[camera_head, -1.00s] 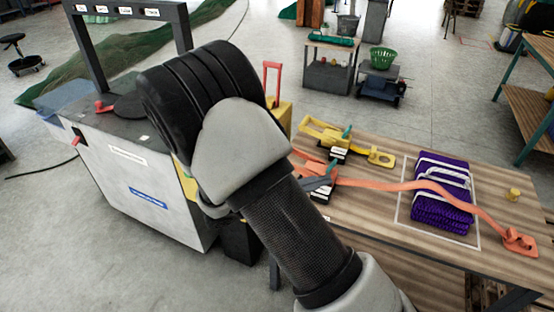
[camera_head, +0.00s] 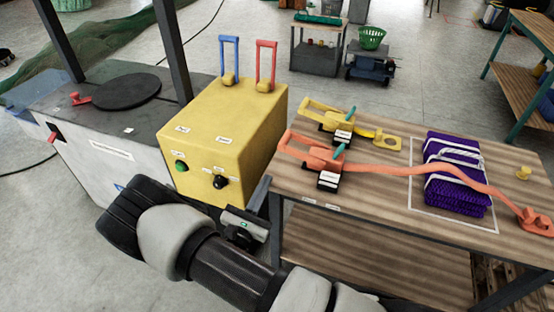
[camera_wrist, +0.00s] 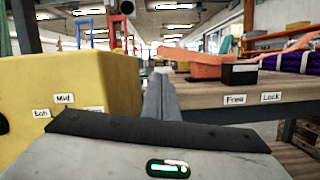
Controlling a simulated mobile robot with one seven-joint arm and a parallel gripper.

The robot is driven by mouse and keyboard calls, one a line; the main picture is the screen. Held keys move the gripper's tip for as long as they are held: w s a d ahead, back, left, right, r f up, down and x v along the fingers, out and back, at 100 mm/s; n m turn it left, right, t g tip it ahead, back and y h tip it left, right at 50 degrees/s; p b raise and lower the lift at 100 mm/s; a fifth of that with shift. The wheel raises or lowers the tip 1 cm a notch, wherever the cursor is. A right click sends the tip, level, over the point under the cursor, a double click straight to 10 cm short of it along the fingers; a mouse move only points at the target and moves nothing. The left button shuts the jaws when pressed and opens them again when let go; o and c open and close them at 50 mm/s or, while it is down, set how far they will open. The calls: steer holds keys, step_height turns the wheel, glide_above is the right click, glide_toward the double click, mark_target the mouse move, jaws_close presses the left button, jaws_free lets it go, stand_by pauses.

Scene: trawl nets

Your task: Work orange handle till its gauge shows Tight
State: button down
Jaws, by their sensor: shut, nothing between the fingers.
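The orange handle (camera_head: 298,146) belongs to an orange ratchet at the left end of the wooden table, with an orange strap running right from it. In the wrist view the orange handle (camera_wrist: 192,58) slants upward to the left. My gripper (camera_head: 266,183) is shut and empty, left of the table edge and apart from the handle. In the wrist view its fingers (camera_wrist: 158,80) are together, pointing toward the table.
A yellow ratchet (camera_head: 345,118) lies just behind the orange one. The strap crosses a purple net bundle (camera_head: 455,172) to an orange end fitting (camera_head: 537,222). A yellow control box (camera_head: 228,135) with blue and red levers stands close to my gripper's left.

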steer(key=x, duration=1)
steer(key=shift+b, duration=0.3)
